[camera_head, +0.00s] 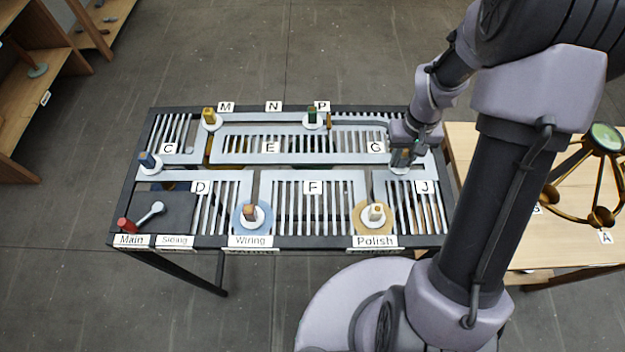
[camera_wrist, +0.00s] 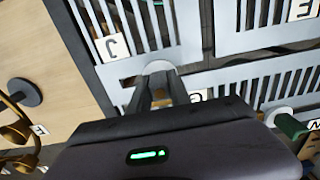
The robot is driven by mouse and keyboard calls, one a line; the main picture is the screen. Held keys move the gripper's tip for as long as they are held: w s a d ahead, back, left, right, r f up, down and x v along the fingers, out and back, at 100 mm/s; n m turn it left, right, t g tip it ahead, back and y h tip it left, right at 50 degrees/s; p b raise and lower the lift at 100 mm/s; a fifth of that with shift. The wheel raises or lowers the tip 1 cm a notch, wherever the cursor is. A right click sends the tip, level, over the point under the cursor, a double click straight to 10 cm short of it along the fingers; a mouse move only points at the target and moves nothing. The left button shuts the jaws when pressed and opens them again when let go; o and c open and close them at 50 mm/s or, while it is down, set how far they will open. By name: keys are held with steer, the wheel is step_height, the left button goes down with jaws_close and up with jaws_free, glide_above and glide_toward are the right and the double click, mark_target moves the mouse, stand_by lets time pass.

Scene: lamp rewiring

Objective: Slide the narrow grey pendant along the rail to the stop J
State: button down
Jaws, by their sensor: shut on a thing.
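My gripper (camera_head: 402,152) is at the right end of the rail board, low over the middle slot near the G label. It is shut on the narrow grey pendant, mostly hidden by the fingers; its white round base (camera_head: 399,171) shows below them. In the wrist view my gripper (camera_wrist: 156,90) reaches down to the same white base (camera_wrist: 158,67). The J label (camera_head: 425,187) is on the slatted panel to the right of and nearer than the pendant; it also shows in the wrist view (camera_wrist: 112,47).
A green pendant (camera_head: 312,115) stands by P, a yellow one (camera_head: 209,115) by M and a blue one (camera_head: 147,160) at the left. Two more pendants stand on the Wiring disc (camera_head: 239,222) and Polish disc (camera_head: 361,224). A wooden table (camera_head: 520,205) adjoins at the right.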

steer(key=shift+d+p, duration=0.3)
steer(key=shift+d, duration=2.7)
steer(key=c, duration=1.1)
jaws_free()
